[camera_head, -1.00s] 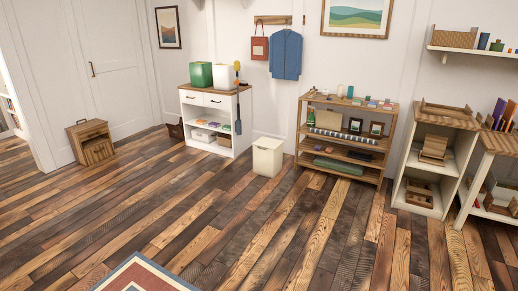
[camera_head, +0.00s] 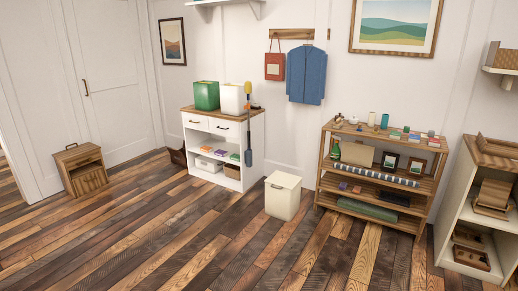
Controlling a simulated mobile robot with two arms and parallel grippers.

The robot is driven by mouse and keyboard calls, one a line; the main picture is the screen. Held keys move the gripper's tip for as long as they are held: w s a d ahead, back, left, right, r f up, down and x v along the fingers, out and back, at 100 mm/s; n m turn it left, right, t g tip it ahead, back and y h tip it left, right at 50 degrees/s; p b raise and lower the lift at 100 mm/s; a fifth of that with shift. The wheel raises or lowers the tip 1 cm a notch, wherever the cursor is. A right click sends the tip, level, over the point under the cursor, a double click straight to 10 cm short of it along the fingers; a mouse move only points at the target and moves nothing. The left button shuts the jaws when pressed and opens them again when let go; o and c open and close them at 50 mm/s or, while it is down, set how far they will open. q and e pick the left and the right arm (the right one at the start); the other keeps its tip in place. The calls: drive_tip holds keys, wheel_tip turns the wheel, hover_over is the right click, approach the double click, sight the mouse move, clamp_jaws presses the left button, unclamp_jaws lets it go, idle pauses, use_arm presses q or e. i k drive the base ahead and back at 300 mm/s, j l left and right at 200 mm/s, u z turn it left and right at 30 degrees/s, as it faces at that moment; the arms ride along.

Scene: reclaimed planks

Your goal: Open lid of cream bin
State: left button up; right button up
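The cream bin (camera_head: 282,199) stands upright on the plank floor, between the white cabinet and the wooden shelf, near the back wall. Its lid (camera_head: 283,180) is on top and looks closed. A small dark mark shows on the front just below the lid. A cream container (camera_head: 233,99) and a green container (camera_head: 206,95) stand on the white cabinet. Neither of my grippers shows in the view.
The white cabinet (camera_head: 217,124) is left of the bin, with a long-handled tool at its side. The wooden shelf (camera_head: 377,201) with many small items is close on the right. A wooden box (camera_head: 82,170) stands far left. The floor (camera_head: 190,250) in front is clear.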

sight(282, 180)
drive_tip(key=i, duration=0.85)
drive_tip(key=i+z, duration=0.1)
drive_tip(key=i, duration=0.75)
drive_tip(key=i+j, duration=0.15)
drive_tip(key=i, duration=0.7)
